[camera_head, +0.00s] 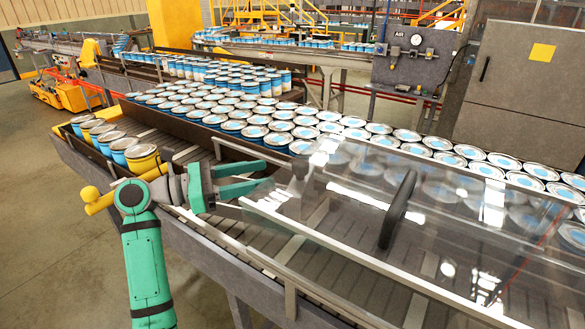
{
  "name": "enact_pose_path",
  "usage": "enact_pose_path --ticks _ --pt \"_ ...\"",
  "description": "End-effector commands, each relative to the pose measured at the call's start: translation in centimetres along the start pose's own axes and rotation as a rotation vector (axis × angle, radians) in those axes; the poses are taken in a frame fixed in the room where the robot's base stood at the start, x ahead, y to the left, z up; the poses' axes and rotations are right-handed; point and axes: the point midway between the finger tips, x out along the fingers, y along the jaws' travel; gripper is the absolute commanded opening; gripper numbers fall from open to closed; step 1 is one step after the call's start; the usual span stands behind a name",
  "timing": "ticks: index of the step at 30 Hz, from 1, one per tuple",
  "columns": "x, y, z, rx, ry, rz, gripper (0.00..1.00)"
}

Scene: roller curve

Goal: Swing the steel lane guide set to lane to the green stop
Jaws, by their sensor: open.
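My gripper (266,176), with green fingers, is open and empty above the roller conveyor (310,225), pointing right at the near left end of a clear cover. A dark metal rail (250,152) runs along the rollers between the near lane and the packed cans behind it. It may be the steel lane guide, but I cannot tell for certain. The gripper is on the near side of this rail, apart from it as far as I can see. I cannot make out a green stop; my arm and gripper hide part of the conveyor.
The clear cover (360,215) with a black handle (397,210) spans the conveyor at right. Several cans (143,157) stand in the near left lane; many more (283,125) fill the far lane. A yellow round-ended bar (101,204) lies beside my wrist. Open floor (60,260) is at left.

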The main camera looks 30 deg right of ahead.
Motion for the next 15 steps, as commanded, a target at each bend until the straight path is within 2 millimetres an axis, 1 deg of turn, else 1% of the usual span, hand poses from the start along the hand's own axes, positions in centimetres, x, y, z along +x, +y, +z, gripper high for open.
enact_pose_path --ticks 3,9,12,15 --pt "2.2 -0.1 0.0 0.001 -0.002 -0.003 0.50" --pt "5.7 -0.1 0.0 0.000 -0.003 -0.002 0.50" --pt "7.0 -0.1 0.1 0.000 -0.004 -0.002 0.50" --pt "7.9 0.0 0.1 0.000 -0.003 0.001 0.50"
